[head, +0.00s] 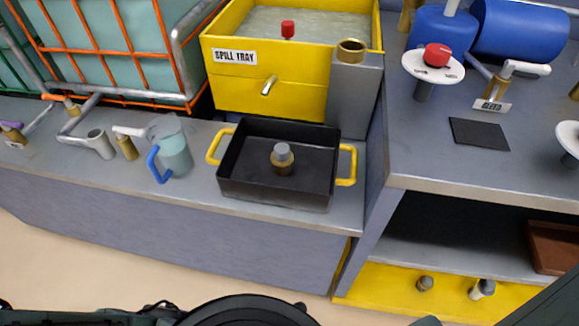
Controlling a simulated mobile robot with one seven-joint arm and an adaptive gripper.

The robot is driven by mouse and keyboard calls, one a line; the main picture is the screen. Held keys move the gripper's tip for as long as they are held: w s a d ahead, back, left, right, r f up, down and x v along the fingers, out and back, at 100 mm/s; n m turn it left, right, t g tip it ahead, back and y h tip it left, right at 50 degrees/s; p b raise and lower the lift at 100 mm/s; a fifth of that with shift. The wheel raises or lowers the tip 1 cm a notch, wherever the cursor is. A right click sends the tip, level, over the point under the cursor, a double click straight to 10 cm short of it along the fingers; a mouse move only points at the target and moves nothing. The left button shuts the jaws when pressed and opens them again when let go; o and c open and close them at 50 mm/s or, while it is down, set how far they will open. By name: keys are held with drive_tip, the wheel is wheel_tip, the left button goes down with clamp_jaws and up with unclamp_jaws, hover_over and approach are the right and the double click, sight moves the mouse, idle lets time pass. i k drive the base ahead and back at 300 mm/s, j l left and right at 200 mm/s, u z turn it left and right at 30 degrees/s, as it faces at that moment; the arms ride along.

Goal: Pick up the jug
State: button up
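The jug (177,155) is a translucent teal vessel with a blue handle on its left side. It stands upright on the grey counter, left of the black tray. A white lever on a brass fitting (127,148) sits just left of the jug, close to its rim. Whether they touch is unclear. My gripper is not in view; only dark parts of what seems to be my own body show along the bottom edge. No hand is on the jug.
A black tray (232,188) with yellow handles holds a small capped fitting. Behind it stands a yellow spill tray (225,85). A caged tank (95,45) is behind the jug. Pipes (101,145) lie to its left. The counter's front edge (130,193) is clear before the jug.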

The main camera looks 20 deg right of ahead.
sight(166, 136)
drive_tip(key=j+z, duration=0.7)
drive_tip(key=j, duration=0.15)
drive_tip(key=k+j+z, duration=0.15)
drive_tip(key=j+z, duration=0.2)
